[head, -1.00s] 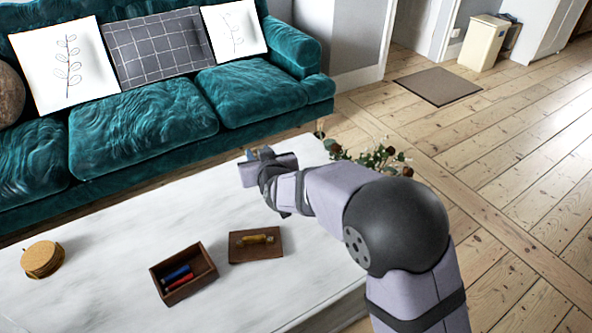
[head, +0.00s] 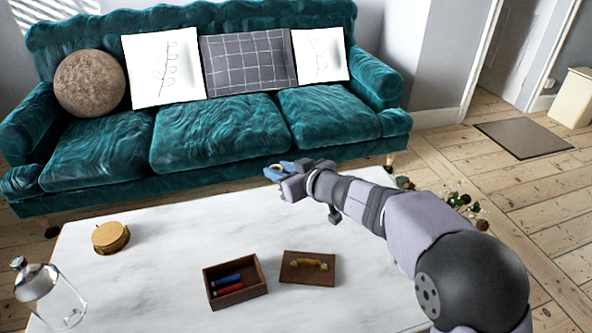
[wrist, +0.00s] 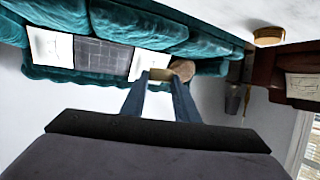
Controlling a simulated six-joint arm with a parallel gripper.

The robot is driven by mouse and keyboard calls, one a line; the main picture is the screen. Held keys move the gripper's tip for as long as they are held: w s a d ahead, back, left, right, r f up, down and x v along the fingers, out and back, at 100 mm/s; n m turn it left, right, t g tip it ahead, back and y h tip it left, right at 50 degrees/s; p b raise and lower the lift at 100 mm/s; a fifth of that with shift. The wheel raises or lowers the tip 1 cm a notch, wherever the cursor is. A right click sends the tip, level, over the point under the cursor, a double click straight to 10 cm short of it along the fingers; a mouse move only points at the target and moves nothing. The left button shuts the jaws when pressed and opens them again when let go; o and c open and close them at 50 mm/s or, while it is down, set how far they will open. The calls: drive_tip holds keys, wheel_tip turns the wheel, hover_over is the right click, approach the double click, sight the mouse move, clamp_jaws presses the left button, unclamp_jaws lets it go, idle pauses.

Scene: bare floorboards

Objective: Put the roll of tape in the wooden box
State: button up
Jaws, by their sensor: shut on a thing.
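My gripper (head: 277,171) is raised above the far edge of the white marble table, close in front of the sofa in the head view. Its blue fingers are shut on a small tan roll of tape (head: 275,169). The roll also shows between the fingertips in the wrist view (wrist: 160,74). The open wooden box (head: 254,290) stands on the table, nearer to the camera and a little left of my gripper. A blue and a red object lie in it. Its wooden lid (head: 296,277) with a brass handle lies on the table just right of the box.
A round tan stack (head: 110,237) sits at the table's left, and a clear glass bottle (head: 50,298) stands at the near left. Leafy stems with flowers (head: 465,205) show right of my arm. The teal sofa (head: 210,130) runs behind the table. The table's middle is clear.

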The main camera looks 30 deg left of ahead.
drive_tip(key=s+a+f+n+g, duration=0.4)
drive_tip(key=s+n+g, duration=0.35)
drive_tip(key=s, duration=0.25)
drive_tip(key=s+d+f+n+g+h+b, duration=0.1)
drive_tip(key=s+d+f+n+g, duration=0.3)
drive_tip(key=f, duration=0.5)
drive_tip(key=shift+s+d+n+g+h, duration=0.35)
drive_tip(key=shift+s+d+g, duration=0.25)
drive_tip(key=shift+g, duration=0.45)
drive_tip(key=shift+p, duration=0.35)
drive_tip(key=shift+f+b, duration=0.7)
drive_tip(key=shift+f, duration=1.7)
drive_tip(key=shift+f+b, duration=0.45)
drive_tip(key=shift+f, duration=0.7)
drive_tip(key=shift+f, duration=0.35)
drive_tip(key=shift+f, duration=0.3)
